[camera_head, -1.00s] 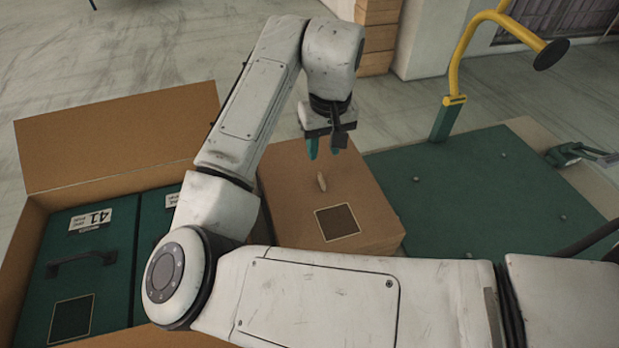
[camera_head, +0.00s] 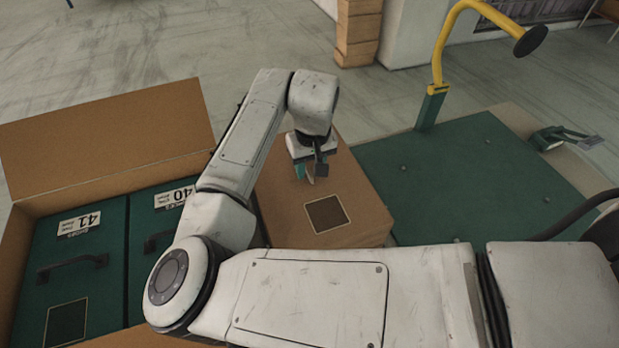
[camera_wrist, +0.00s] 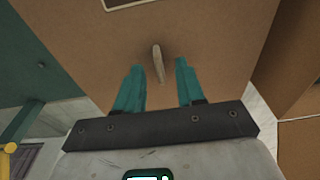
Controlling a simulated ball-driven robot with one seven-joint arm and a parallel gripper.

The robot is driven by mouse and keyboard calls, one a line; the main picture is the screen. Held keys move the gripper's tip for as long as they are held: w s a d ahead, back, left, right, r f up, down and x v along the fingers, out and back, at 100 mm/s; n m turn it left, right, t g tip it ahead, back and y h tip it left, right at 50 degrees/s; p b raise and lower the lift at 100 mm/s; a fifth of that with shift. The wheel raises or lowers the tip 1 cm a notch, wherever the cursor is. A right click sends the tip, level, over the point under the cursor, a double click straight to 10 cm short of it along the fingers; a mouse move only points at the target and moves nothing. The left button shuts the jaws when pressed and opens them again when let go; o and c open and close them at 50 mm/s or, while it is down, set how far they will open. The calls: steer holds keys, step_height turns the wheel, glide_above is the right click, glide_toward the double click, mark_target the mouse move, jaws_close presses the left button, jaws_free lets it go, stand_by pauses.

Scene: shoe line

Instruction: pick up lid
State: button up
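The lid (camera_head: 285,205) is the brown top of a box near the middle of the head view, with a dark square patch on it. Its surface fills much of the wrist view (camera_wrist: 215,35). A small pale upright handle (camera_wrist: 158,62) stands on the lid. My gripper (camera_head: 310,174) is low over the lid at the handle. In the wrist view my gripper (camera_wrist: 160,67) has its two teal fingers apart, one on each side of the handle, with visible gaps. In the head view the handle is mostly hidden by the gripper.
An open cardboard carton (camera_head: 105,130) at left holds green boxes marked 41 (camera_head: 85,270) and 40 (camera_head: 158,240). A green work surface (camera_head: 450,180) lies right of the lid.

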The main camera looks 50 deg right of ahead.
jaws_close()
steer(key=shift+r, duration=0.1)
stand_by(0.7)
steer(key=shift+r, duration=0.45)
step_height(320, 180, up, 2)
steer(key=shift+s+r, duration=0.1)
steer(key=shift+r, duration=0.1)
steer(key=s+a+r, duration=0.1)
steer(key=s+r, duration=0.8)
steer(key=s, duration=0.4)
steer(key=shift+s+r, duration=0.3)
steer(key=shift+s, duration=0.1)
